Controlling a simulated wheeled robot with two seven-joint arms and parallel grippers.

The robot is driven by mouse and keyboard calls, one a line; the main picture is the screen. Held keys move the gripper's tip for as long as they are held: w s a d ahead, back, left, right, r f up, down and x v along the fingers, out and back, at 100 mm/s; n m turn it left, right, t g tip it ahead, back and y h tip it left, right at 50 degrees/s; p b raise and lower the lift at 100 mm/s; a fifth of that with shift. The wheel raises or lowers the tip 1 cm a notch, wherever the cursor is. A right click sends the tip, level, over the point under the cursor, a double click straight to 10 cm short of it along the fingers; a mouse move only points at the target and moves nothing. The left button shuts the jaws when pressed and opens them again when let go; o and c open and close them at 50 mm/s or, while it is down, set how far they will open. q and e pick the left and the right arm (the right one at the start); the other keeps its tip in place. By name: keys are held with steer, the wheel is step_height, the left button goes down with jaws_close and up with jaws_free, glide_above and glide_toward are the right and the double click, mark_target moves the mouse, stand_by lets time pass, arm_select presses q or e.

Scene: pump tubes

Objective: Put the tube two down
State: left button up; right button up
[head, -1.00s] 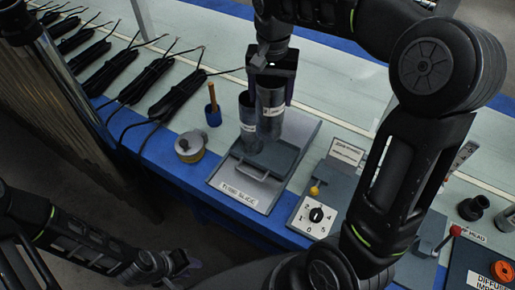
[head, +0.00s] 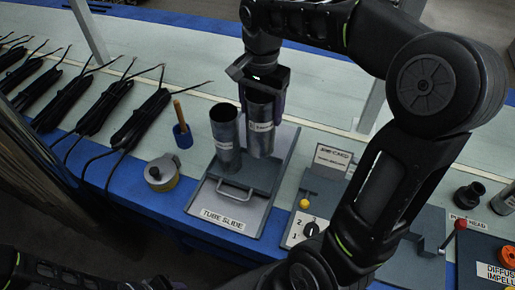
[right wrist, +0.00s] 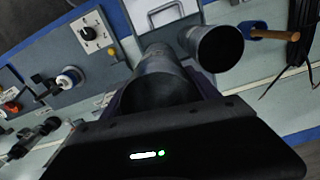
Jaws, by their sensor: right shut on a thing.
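Two grey metal tubes are at the tube slide tray (head: 222,212), side by side. The left tube (head: 226,140) stands upright on the tray and is free of any gripper. The right tube (head: 261,130) is upright in my right gripper (head: 262,82), which is shut on its upper part. Its lower end is at or just above the tray; I cannot tell whether it touches. In the right wrist view, the held tube (right wrist: 160,88) is between the fingers and the other tube (right wrist: 217,47) stands apart beside it. My left gripper (head: 150,284) is dark and mostly cut off at the bottom edge.
A yellow-and-grey round part (head: 161,173) and a blue cup with a wooden stick (head: 182,135) are left of the tray. A dial box (head: 306,228) and a label card (head: 333,158) are to its right. Black cable bundles (head: 140,120) lie farther left.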

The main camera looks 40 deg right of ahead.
step_height(320, 180, down, 9)
stand_by(0.3)
steer(key=shift+f+b, duration=0.35)
steer(key=shift+f, duration=1.9)
steer(key=shift+f, duration=0.15)
steer(key=o, duration=1.5)
step_height(320, 180, up, 12)
steer(key=shift+r+p, duration=0.15)
steer(key=shift+p, duration=0.2)
